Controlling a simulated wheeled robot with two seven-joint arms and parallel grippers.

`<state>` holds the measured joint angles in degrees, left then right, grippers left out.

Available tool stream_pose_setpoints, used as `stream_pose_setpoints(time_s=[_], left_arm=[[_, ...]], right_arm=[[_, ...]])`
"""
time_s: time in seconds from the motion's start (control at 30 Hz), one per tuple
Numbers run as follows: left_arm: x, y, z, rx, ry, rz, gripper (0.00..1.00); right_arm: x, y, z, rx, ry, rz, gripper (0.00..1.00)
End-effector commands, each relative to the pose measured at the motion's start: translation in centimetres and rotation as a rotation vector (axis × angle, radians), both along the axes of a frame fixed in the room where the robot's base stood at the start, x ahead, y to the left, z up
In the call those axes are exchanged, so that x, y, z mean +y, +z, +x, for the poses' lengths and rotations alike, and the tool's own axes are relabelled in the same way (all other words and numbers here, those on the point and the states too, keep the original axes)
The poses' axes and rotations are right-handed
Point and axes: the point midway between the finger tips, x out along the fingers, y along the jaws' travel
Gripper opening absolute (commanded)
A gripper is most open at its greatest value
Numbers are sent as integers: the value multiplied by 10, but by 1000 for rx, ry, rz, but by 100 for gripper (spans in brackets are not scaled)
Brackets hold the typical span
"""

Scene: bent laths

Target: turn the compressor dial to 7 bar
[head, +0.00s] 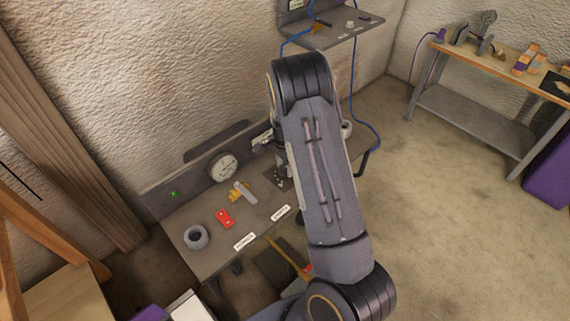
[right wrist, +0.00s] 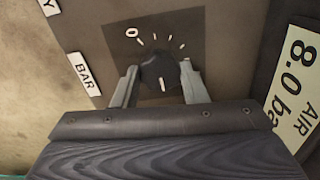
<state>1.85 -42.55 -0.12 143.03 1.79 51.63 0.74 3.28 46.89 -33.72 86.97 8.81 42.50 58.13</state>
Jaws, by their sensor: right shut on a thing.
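The compressor dial (right wrist: 159,73) is a black round knob on a dark panel plate, with a white 0 and several white tick marks around its far side. A white line on the knob points toward the bottom of the right wrist view. My right gripper (right wrist: 160,82) has one finger on each side of the knob and is shut on it. In the head view my right gripper (head: 283,163) is mostly hidden behind my arm at the panel's right part. A display (right wrist: 296,92) beside the dial reads AIR 8.0 ba, its end cut off. My left gripper is not in view.
The panel bench (head: 205,262) also carries a round white gauge (head: 224,168), a green light (head: 173,193), a yellow-orange valve with a grey handle (head: 241,193), a red switch (head: 225,217) and a grey ring-shaped cup (head: 196,237). A wooden workbench (head: 500,68) stands at the far right. Open floor lies between.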

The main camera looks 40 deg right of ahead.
Motion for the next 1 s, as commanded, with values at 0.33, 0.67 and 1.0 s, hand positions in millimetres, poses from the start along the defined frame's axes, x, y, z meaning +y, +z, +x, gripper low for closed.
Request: stream_pose_setpoints(time_s=[0.33,0.67,1.0], left_arm=[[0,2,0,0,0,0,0],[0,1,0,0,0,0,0],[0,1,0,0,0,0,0]], right_arm=[[0,1,1,-3,-46,-1,16],[-1,1,1,-3,-46,-1,43],[0,0,0,-1,-45,0,61]])
